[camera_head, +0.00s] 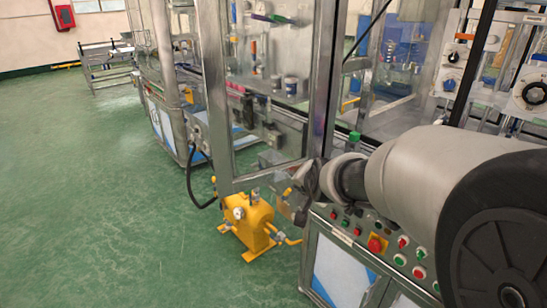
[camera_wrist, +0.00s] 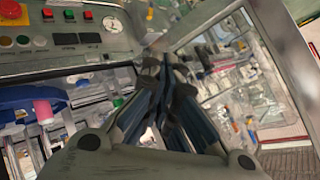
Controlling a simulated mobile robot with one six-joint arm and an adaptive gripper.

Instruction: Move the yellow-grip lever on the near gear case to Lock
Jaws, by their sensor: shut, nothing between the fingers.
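My gripper (camera_wrist: 165,62) is shut and empty in the wrist view, its dark fingertips close together in front of the machine's frame. In the head view my gripper (camera_head: 305,180) is partly hidden by my arm, beside a metal door post and above the control panel. I cannot make out a yellow-grip lever or its Lock mark for certain in either view. A small yellow piece (camera_head: 287,191) shows just left of my gripper, too small to identify. I cannot tell which housing is the near gear case.
A yellow floor unit (camera_head: 250,222) with a hose stands below the door. A control panel (camera_head: 385,243) with buttons lies right of it, also in the wrist view (camera_wrist: 60,35). A glazed metal frame (camera_head: 222,120) stands close by. Green floor (camera_head: 110,210) is open at left.

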